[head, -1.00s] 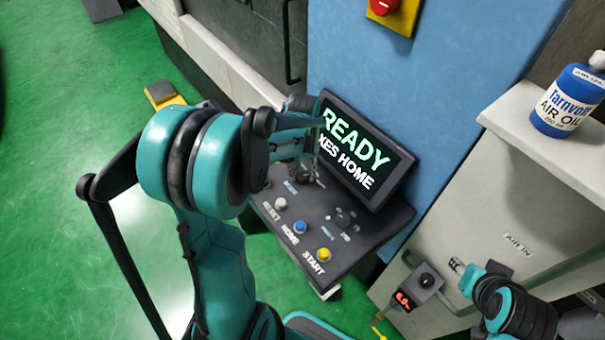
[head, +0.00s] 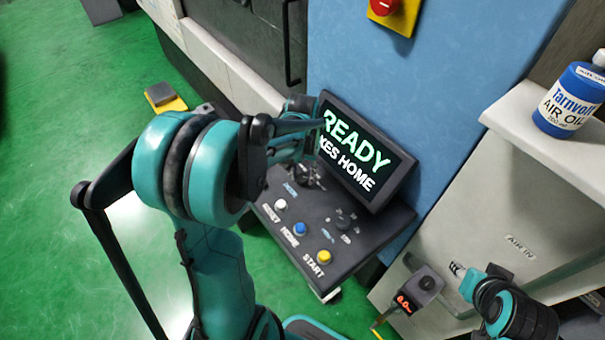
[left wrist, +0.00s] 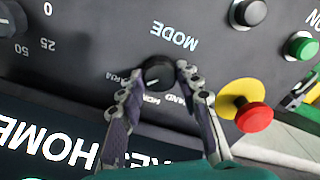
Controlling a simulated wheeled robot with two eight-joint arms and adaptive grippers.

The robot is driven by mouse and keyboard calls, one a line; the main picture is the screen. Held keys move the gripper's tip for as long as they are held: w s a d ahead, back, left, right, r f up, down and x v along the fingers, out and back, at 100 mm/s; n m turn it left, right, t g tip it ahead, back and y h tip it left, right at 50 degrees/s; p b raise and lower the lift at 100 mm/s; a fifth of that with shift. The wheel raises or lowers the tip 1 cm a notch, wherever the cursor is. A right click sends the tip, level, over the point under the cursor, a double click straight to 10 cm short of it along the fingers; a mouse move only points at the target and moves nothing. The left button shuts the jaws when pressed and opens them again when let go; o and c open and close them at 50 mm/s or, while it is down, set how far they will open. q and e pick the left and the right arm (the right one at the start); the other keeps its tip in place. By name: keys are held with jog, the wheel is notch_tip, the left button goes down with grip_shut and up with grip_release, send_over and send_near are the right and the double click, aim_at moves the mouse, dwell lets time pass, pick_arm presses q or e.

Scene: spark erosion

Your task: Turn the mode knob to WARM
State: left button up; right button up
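The black round mode knob (left wrist: 158,72) sits on the dark panel under the MODE lettering, which reads upside down in the left wrist view. A pale pointer line on it points to the lower left of that view. Small labels ring it, partly covered by the fingers, and I cannot read them all. My left gripper (left wrist: 160,72) has one fingertip on each side of the knob, close against it. In the head view the left gripper (head: 312,178) is at the upper left of the panel, mostly behind my arm.
A red-topped stop button (left wrist: 253,116) on a yellow base is close to one finger. Black (left wrist: 250,12) and green (left wrist: 300,46) buttons are nearby. The screen (head: 362,152), reading READY, rises just behind the panel (head: 345,258). An oil bottle (head: 570,100) stands on a ledge.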

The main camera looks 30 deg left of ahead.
aim_at(302, 177)
pick_arm(q)
jog(key=o, duration=0.4)
jog(key=shift+r, duration=0.15)
notch_tip(302, 177, up, 12)
jog(key=shift+f, duration=0.1)
dwell(0.6)
